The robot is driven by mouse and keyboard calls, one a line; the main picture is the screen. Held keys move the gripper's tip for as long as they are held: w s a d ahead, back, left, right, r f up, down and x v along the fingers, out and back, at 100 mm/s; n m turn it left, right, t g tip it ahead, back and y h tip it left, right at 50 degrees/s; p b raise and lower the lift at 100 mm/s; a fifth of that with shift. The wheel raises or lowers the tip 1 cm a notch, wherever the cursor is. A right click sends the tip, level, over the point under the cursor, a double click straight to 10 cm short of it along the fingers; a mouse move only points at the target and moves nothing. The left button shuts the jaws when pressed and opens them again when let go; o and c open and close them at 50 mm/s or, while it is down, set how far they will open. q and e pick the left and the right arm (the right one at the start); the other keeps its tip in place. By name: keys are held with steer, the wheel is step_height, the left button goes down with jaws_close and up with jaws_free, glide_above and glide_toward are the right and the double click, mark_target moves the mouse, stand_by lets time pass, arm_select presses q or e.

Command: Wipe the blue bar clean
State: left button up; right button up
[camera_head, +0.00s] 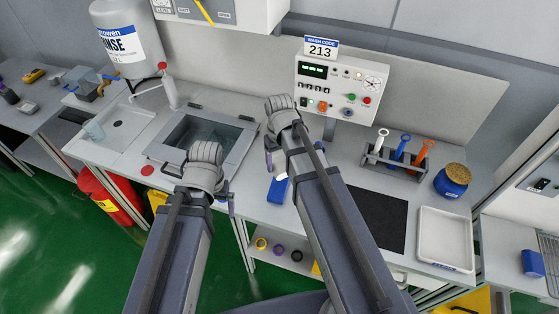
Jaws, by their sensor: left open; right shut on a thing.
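A blue piece (277,190) with a small white patch shows at the front edge of the worktop, partly covered by my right arm. It looks like a block or bar, but I cannot tell whether it is the blue bar. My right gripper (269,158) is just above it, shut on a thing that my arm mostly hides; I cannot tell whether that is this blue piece. My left gripper (230,199) is open at the worktop's front edge, left of the blue piece. A blue-handled tool (398,149) stands in a rack (392,163) at the back right.
A sunken basin (206,137) lies behind my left gripper. A control panel (340,88) stands at the back. On the right are a dark mat (377,217), a white tray (445,238) and a blue pot (453,180). A rinse tank (128,40) is at the left.

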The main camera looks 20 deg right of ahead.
step_height(320, 180, down, 7)
steer(key=b, duration=0.6)
steer(key=shift+r, duration=0.15)
steer(key=shift+w+r, duration=0.25)
steer(key=shift+w, duration=0.1)
steer(key=shift+w+d, duration=0.7)
steer(key=shift+w, duration=0.25)
steer(key=shift+w+d, duration=0.2)
steer(key=shift+w, duration=0.25)
steer(key=shift+s+d, duration=0.1)
steer(key=shift+s, duration=0.05)
steer(key=shift+s+f, duration=0.1)
steer(key=shift+s, duration=0.15)
steer(key=shift+s+a, duration=0.65)
steer(key=shift+s, duration=0.15)
steer(key=shift+s+a, duration=0.25)
steer(key=shift+s, duration=0.3)
steer(key=shift+a+r+p, duration=0.2)
steer(key=shift+r+p, duration=0.9)
steer(key=shift+p, duration=0.05)
steer(key=shift+d+r+p, duration=0.15)
steer(key=shift+r+p, duration=0.55)
steer(key=shift+p, duration=0.1)
step_height(320, 180, up, 4)
steer(key=p, duration=0.4)
